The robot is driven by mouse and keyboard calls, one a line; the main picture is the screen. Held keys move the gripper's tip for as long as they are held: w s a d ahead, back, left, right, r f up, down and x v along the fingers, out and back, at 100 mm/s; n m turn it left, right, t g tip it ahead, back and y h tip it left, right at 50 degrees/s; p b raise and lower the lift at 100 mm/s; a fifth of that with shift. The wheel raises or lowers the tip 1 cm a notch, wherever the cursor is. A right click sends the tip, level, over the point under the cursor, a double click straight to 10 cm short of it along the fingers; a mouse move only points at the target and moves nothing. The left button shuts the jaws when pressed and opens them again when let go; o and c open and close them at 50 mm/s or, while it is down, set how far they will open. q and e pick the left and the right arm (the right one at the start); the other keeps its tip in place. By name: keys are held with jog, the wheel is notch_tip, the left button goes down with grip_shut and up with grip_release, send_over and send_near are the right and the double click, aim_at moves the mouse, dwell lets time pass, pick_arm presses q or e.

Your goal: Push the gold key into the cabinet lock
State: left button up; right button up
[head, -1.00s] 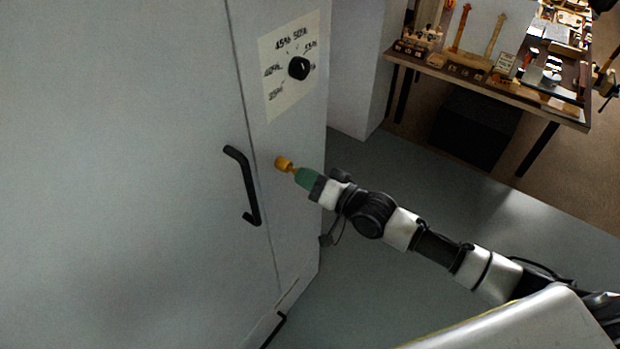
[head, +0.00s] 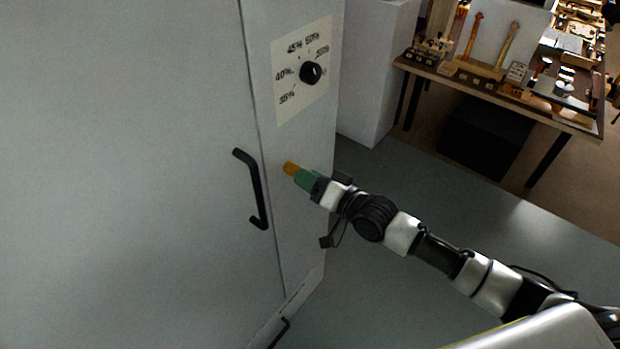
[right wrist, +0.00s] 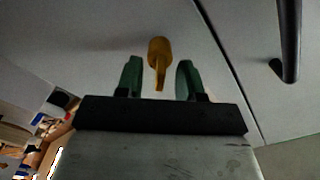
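The gold key (head: 291,168) stands out from the grey cabinet's front panel, right of the door handle. In the right wrist view the gold piece (right wrist: 159,50) has a round part towards the panel and a narrow flat part towards me. I cannot tell lock from key there, or how deep the key sits. My right gripper (head: 299,175), with green fingers, is at the key. In the right wrist view its fingers (right wrist: 159,80) stand apart on either side of the narrow part, with a gap on both sides. My left gripper is out of view.
The cabinet has a black handle (head: 254,190) left of the key and a black dial (head: 311,73) on a percent-marked plate above. A workbench (head: 480,82) with tools stands at the back right. Floor right of the cabinet is clear.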

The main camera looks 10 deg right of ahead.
jog(key=b+v, duration=0.2)
jog(key=v, duration=0.9)
jog(key=shift+b, duration=0.3)
jog(key=shift+w, duration=0.1)
jog(key=d+f+g+h, duration=0.1)
jog(key=d+f+h, duration=0.3)
jog(key=f, duration=0.7)
jog(key=d+f+g+h, duration=0.1)
jog(key=d+f+h, duration=0.25)
jog(key=f, duration=0.75)
jog(key=s+d+f+g+h, duration=0.1)
jog(key=s+d+f+g, duration=0.1)
jog(key=s+f, duration=0.45)
jog(key=s+d+f+g+h, duration=0.1)
jog(key=s+f, duration=0.2)
jog(key=f, duration=0.7)
jog(key=s+a+f+n+g, duration=0.1)
jog(key=s+a+f+g, duration=0.1)
jog(key=s+f, duration=0.3)
jog(key=s+a+f+n+g+h, duration=0.1)
jog(key=s+f, duration=0.4)
jog(key=s, duration=0.9)
jog(key=s+a+f+n+g, duration=0.2)
jog(key=s+a+f+g, duration=0.1)
jog(key=s, duration=0.7)
jog(key=shift+f+g, duration=0.9)
jog(key=shift+g, duration=0.2)
